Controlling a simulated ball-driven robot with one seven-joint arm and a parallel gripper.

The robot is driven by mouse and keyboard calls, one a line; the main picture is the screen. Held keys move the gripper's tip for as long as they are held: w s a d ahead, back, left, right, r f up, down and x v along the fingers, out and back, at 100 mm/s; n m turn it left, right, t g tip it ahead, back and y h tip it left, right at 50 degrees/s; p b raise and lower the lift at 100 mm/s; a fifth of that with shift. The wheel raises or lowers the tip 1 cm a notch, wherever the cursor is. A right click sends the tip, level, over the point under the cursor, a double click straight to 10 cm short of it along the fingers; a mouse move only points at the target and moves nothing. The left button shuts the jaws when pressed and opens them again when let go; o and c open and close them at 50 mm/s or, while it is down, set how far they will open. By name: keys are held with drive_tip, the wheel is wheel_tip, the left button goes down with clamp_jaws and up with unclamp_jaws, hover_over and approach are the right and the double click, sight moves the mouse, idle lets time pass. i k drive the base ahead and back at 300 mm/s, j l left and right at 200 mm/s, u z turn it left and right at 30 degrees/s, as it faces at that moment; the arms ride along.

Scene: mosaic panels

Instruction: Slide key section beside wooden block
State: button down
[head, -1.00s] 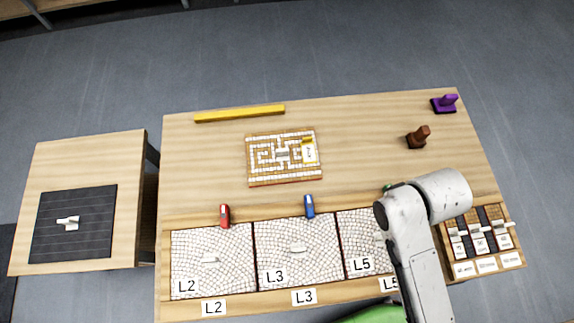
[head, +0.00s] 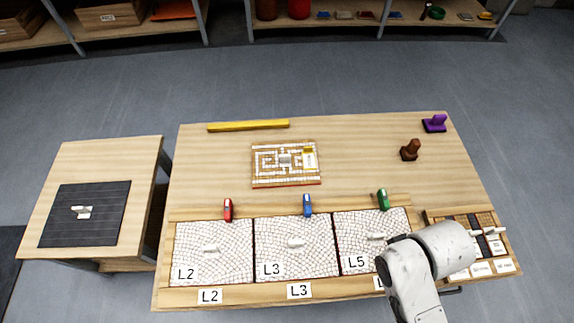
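The key section is most likely the small panel with a maze-like white and brown key pattern (head: 270,178), lying flat at the middle of the large table, with a small pale piece and a yellow-topped label on it. A brown block with a knob (head: 410,151), probably the wooden block, stands at the right of the table, well apart from the panel. My arm comes in from the bottom right, over the corner of the L5 panel and the sample tray.
White mosaic panels L2 (head: 230,262), L3 (head: 313,262) and L5 (head: 352,227) line the front edge, with red, blue and green tools behind. A yellow bar (head: 248,126) and purple block (head: 434,125) lie at the back. A sample tray (head: 432,216) is at right. Bare wood surrounds the key panel.

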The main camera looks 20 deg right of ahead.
sight(275, 164)
drive_tip(key=i+j, duration=0.2)
drive_tip(key=j, duration=0.15)
drive_tip(key=i+j, duration=0.2)
drive_tip(key=j, duration=0.15)
drive_tip(key=i+j, duration=0.2)
drive_tip(key=j, duration=0.15)
drive_tip(key=i+j+z, duration=0.1)
drive_tip(key=j, duration=0.25)
drive_tip(key=i+j, duration=0.3)
drive_tip(key=j, duration=0.1)
